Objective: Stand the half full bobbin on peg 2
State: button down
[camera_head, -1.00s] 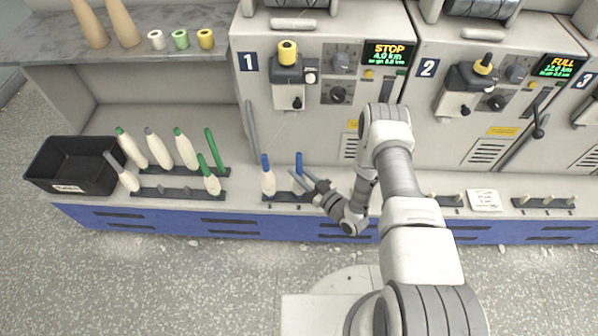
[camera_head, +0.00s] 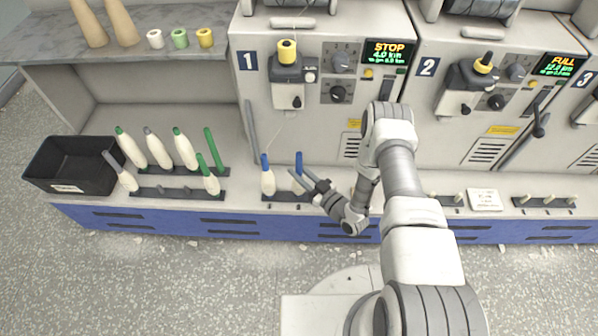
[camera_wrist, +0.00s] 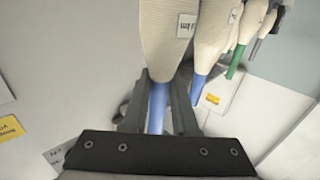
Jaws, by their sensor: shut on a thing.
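My gripper (camera_head: 306,182) is shut on the blue tube end of a cream-wound bobbin (camera_head: 298,163), in front of machine 1. In the wrist view my gripper (camera_wrist: 158,110) has its two fingers on either side of the blue tube, and the wound body of the bobbin (camera_wrist: 168,35) carries a small label, only partly readable. The bobbin looks close to upright over the right part of the dark peg rail (camera_head: 284,197). My fingers partly hide its lower part, and I cannot tell whether it is seated on a peg.
Another blue-tipped bobbin (camera_head: 267,180) stands close by on the left of that rail. Further left are two racks with green- and grey-tipped bobbins (camera_head: 158,150) and a black bin (camera_head: 70,163). Machine 1's front panel (camera_head: 290,125) rises just behind. A white card (camera_head: 485,200) lies right.

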jog(key=shift+f+b, duration=0.6)
jog(key=shift+f, duration=0.05)
jog(key=c, duration=1)
grip_release()
jog(key=shift+p+v, duration=0.9)
jog(key=shift+v, duration=4.6)
